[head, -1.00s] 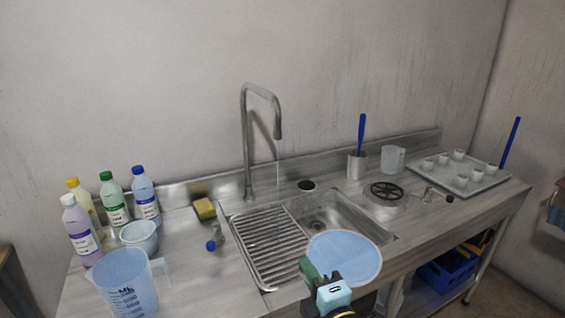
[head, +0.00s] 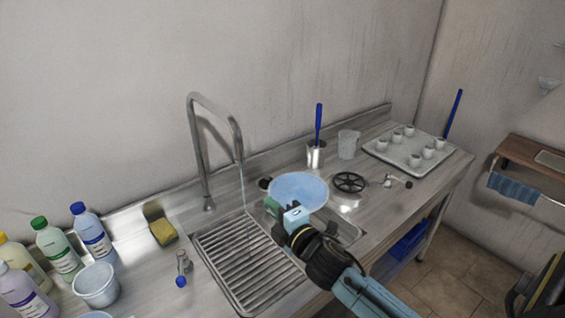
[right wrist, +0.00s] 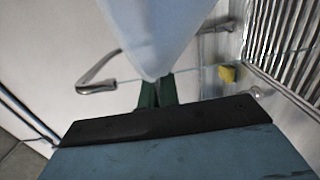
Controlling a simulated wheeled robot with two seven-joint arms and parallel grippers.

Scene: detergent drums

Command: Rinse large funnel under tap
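The large funnel (head: 300,188) is pale blue, with its wide round mouth facing up, over the right part of the sink in the head view. My right gripper (head: 274,207) has green fingertips shut on the funnel's lower part; the wrist view shows the funnel (right wrist: 160,32) tapering down between the fingers (right wrist: 158,92). The tap (head: 196,150) is a tall curved metal spout. A thin stream of water (head: 243,185) falls from it, left of the funnel and apart from it. My left gripper is not in view.
The sink's ribbed drainboard (head: 250,265) lies below the stream. Left are a yellow sponge (head: 163,231), a small blue-capped valve (head: 182,268), a white tub (head: 96,285) and several bottles. Right are a metal cup with a blue brush (head: 316,155), a clear beaker (head: 348,144) and a tray of cups (head: 398,160).

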